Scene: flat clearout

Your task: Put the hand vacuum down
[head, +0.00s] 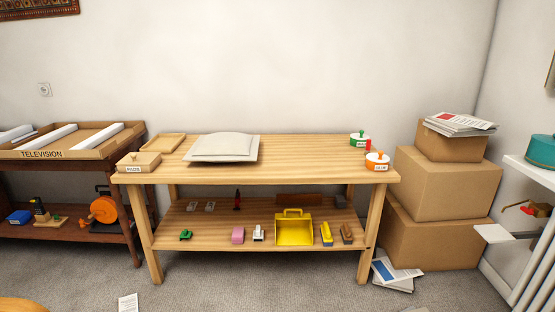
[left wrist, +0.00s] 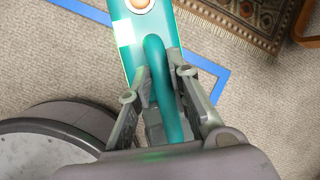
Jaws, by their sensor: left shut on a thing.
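The hand vacuum (left wrist: 152,28) is teal, with a pale label and a round orange-and-white part near the top edge of the left wrist view. My left gripper (left wrist: 162,84) is shut on its teal handle. The vacuum's far end runs out of the picture, and the carpet shows beyond it. I cannot tell how high above the floor it is. Neither gripper nor the vacuum shows in the head view, and my right gripper is in no view.
Blue tape (left wrist: 205,63) marks the carpet beneath the vacuum, near a patterned rug (left wrist: 245,18). The head view shows a wooden workbench (head: 300,170) with items on both levels, stacked cardboard boxes (head: 445,182) and a dark shelf (head: 75,165). Papers (head: 128,303) lie on the floor.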

